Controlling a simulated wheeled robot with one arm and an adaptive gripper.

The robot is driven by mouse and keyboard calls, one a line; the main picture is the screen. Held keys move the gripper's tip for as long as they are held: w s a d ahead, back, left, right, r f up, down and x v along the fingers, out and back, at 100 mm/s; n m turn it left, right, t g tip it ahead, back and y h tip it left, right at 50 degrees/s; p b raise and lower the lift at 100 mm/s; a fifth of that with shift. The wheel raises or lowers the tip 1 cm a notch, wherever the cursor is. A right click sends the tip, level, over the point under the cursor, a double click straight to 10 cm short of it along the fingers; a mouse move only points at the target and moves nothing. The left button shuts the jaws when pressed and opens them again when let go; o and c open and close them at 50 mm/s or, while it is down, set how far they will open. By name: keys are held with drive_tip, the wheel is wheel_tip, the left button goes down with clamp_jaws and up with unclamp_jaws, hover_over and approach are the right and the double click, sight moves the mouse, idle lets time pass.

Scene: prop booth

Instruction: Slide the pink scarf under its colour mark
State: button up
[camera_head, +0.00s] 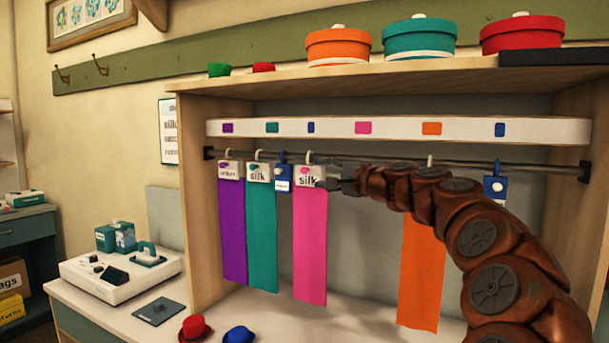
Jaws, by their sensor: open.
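The pink scarf (310,248) hangs from the rail (385,161) by a hook, with a white "silk" tag (309,177) at its top. The pink colour mark (363,127) is on the white strip above the rail, to the right of the scarf. My gripper (325,183) reaches in from the right and is open at the right edge of the scarf's tag. I cannot tell whether the fingers touch the tag. The arm covers part of the rail to the right.
A purple scarf (232,230), a teal scarf (262,240) and a small blue tag (283,172) hang left of the pink one. An orange scarf (421,270) and a blue tag (495,188) hang to the right. The rail below the pink mark shows no other scarf.

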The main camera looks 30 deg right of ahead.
sight(304, 167)
drive_tip(key=shift+w+a+p, duration=0.15)
drive_tip(key=shift+w+a, duration=0.1)
drive_tip(key=shift+w, duration=0.95)
drive_tip(key=shift+w+a+p, duration=0.15)
drive_tip(key=shift+w+a, duration=0.05)
drive_tip(key=shift+w, duration=1.05)
drive_tip(key=shift+w+a+p, duration=0.15)
drive_tip(key=shift+w+a, duration=0.1)
drive_tip(key=shift+w, duration=0.95)
clamp_jaws()
